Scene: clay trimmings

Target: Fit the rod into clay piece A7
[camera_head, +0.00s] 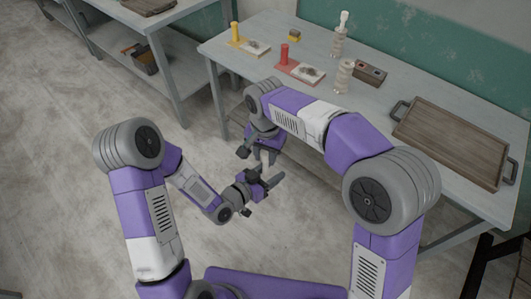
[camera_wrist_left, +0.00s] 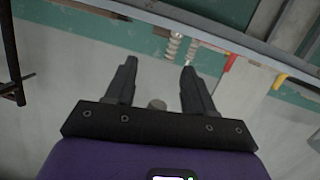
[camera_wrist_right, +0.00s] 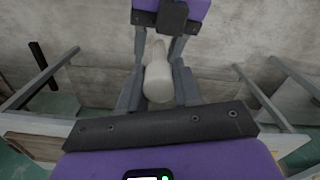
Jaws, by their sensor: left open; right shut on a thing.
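My right gripper (camera_head: 258,157) is shut on a pale, bottle-shaped piece (camera_wrist_right: 158,82) with a narrower neck; I see no label on it. My left gripper (camera_head: 263,188) is open, just below the right one in the head view. In the right wrist view the left gripper (camera_wrist_right: 172,14) shows beyond the piece's neck. In the left wrist view a small round greyish end (camera_wrist_left: 157,104) shows between the open fingers; I cannot tell what it belongs to. A red upright rod (camera_head: 284,53) and a yellow one (camera_head: 235,31) stand on the table.
The grey table (camera_head: 320,105) also bears two pale turned pieces (camera_head: 339,40) (camera_head: 345,76), two tiles with dark trimmings, a dark box (camera_head: 370,72) and a wooden tray (camera_head: 451,140). A shelf unit stands at the back left.

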